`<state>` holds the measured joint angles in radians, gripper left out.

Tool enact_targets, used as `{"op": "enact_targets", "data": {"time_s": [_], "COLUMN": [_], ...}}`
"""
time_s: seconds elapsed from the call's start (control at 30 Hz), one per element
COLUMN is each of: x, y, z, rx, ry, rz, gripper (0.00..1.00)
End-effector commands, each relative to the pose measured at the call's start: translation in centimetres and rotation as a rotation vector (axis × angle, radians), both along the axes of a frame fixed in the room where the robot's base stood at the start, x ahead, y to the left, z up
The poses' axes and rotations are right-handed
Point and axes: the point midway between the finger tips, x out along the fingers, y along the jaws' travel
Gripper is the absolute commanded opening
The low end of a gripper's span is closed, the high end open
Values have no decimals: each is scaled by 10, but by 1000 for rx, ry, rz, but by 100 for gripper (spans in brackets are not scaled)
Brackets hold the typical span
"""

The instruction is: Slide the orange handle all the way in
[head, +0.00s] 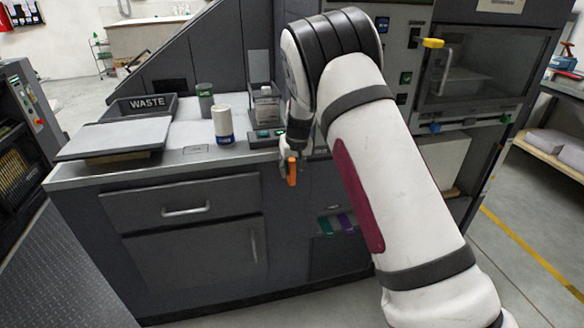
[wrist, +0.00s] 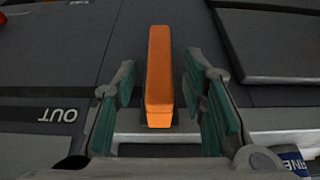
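The orange handle (wrist: 159,85) is a long upright block in the middle of the wrist view, running away from the camera. My gripper (wrist: 160,95) is open around it, with one green-padded finger on each side and a visible gap on both sides. In the head view the orange handle (head: 292,172) shows at the front of the grey cabinet, just below the counter edge. My gripper (head: 285,160) is at it there, partly hidden by my own arm. How far the handle sticks out is hard to tell.
The counter (head: 190,140) holds a green can (head: 205,100), a white bottle (head: 223,126) and a WASTE tray (head: 147,106). A drawer with a metal handle (head: 186,211) is left of my gripper. An OUT label (wrist: 57,115) is at left in the wrist view.

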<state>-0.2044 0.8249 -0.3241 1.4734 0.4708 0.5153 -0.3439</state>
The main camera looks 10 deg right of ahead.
Motion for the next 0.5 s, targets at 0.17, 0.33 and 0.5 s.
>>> {"op": "enact_targets", "data": {"time_s": [0.17,0.33,0.5], "x": [1,1,1], "y": [0,0,0], "z": [-2,-2,-2], "rx": [0,0,0], "ry": [-1,-1,-1], "rz": [0,0,0], "gripper": [38,32,0]}}
